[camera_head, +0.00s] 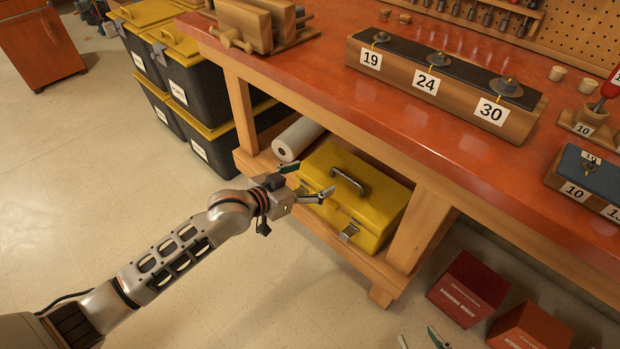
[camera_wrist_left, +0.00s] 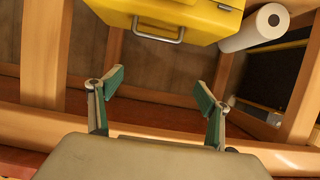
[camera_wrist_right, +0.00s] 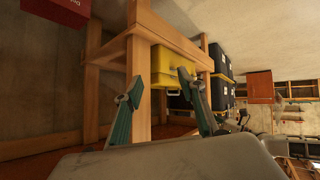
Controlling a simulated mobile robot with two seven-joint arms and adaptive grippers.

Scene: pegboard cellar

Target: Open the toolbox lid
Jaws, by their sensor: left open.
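The yellow toolbox (camera_head: 375,208) sits on the low shelf under the workbench. Its lid is shut, with a dark carry handle (camera_head: 347,182) on top and a metal latch (camera_head: 349,232) on the front. My left gripper (camera_head: 312,189) is open and empty, overlapping the toolbox's left end in the head view. In the left wrist view, the toolbox (camera_wrist_left: 200,18) and a grey bar handle (camera_wrist_left: 158,30) lie beyond the spread fingers (camera_wrist_left: 160,88), apart from them. My right gripper (camera_head: 420,341) is open and empty, low at the bottom edge; its wrist view shows the toolbox (camera_wrist_right: 172,66) farther off.
A white paper roll (camera_head: 297,138) lies beside the toolbox. A wooden bench leg (camera_head: 422,232) stands at its right, and the red benchtop (camera_head: 440,130) overhangs it. Red boxes (camera_head: 468,288) stand on the floor at right. Black-and-yellow bins (camera_head: 195,85) stand at left. The floor in front is clear.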

